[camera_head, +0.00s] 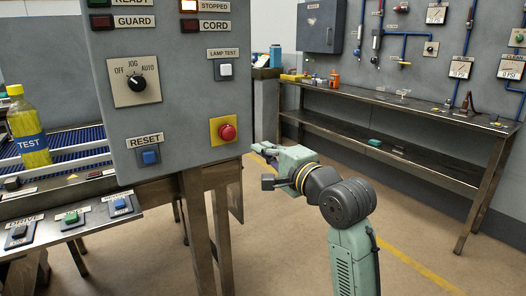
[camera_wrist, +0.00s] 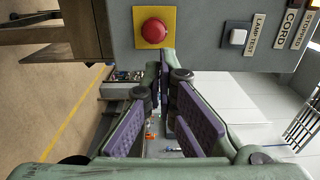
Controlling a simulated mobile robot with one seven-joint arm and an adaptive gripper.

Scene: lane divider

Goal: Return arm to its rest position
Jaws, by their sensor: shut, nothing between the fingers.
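My gripper (camera_head: 258,147) is in front of the grey control panel (camera_head: 180,75), just right of the panel's lower right edge in the head view. The arm reaches up from the bottom of that view and bends left. In the wrist view the purple-padded fingers of my gripper (camera_wrist: 165,72) come together at their tips, with nothing between them. The red button on its yellow plate (camera_head: 227,132) is to the left of the gripper. It also shows above the fingertips in the wrist view (camera_wrist: 154,30). I cannot tell how far the fingertips are from the panel.
A steel workbench (camera_head: 400,104) with gauges and pipes above it stands at the back right. A conveyor (camera_head: 75,140) with a yellow bottle (camera_head: 28,130) is at the left. Open floor (camera_head: 420,235) with a yellow line lies right of my arm.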

